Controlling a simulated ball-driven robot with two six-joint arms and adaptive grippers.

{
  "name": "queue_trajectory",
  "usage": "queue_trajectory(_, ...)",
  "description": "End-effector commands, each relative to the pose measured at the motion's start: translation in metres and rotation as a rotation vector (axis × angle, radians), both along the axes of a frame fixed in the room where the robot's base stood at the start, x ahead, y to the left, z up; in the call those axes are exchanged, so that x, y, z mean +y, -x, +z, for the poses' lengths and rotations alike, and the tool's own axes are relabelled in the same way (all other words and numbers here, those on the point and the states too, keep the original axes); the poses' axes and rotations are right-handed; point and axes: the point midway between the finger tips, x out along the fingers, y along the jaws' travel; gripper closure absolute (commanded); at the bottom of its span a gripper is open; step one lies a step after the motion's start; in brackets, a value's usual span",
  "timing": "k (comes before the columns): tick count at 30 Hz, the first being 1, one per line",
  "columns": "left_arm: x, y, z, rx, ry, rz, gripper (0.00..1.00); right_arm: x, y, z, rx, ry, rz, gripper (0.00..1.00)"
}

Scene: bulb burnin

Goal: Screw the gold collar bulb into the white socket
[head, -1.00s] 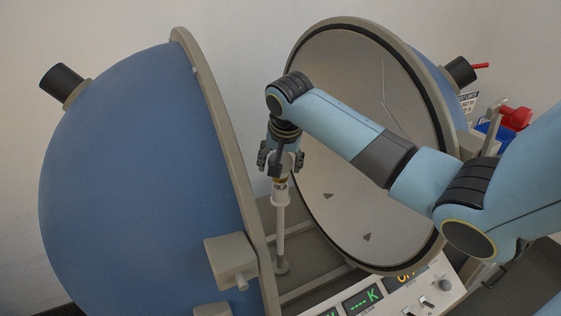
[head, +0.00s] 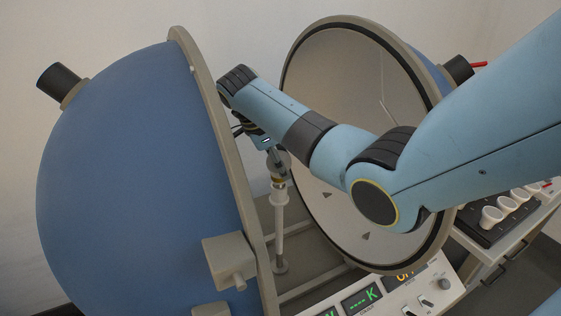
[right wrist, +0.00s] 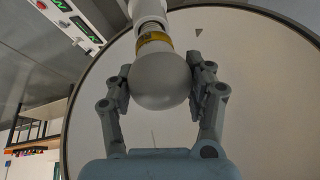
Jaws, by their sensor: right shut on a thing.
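The gold collar bulb shows in the right wrist view as a frosted round globe (right wrist: 160,82) with a gold band (right wrist: 153,40) at its base. In the head view the bulb (head: 279,164) is at the top of the slim white socket post (head: 279,215), between the two sphere halves. My right gripper (right wrist: 161,78) is shut on the globe, one finger on each side. In the head view my wrist leans in from the upper left of the bulb. My left gripper is out of view.
The blue sphere half (head: 130,180) stands close on the left, its rim (head: 215,120) near my wrist. The open half (head: 330,110) is behind my right arm. A control panel (head: 390,290) is below. A dark tray (head: 495,215) with several white sockets lies at right.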

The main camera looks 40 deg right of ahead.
Motion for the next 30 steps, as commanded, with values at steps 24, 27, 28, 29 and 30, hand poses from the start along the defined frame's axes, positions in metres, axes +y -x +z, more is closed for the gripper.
queue_trajectory(24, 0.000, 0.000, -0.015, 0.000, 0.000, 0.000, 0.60, 0.002, 0.001, 0.000, -0.004, -0.002, -0.759, 0.30)
queue_trajectory(27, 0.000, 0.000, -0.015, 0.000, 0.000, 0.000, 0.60, 0.001, 0.002, 0.000, -0.004, -0.002, -0.759, 0.28)
queue_trajectory(28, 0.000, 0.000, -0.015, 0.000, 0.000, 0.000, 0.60, 0.001, 0.002, 0.000, -0.004, -0.002, -0.759, 0.28)
queue_trajectory(29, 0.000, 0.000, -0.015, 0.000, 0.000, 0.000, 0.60, 0.001, 0.002, 0.000, -0.004, -0.002, -0.759, 0.28)
queue_trajectory(30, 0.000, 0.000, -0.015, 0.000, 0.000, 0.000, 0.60, 0.001, 0.002, 0.000, -0.004, -0.001, -0.759, 0.28)
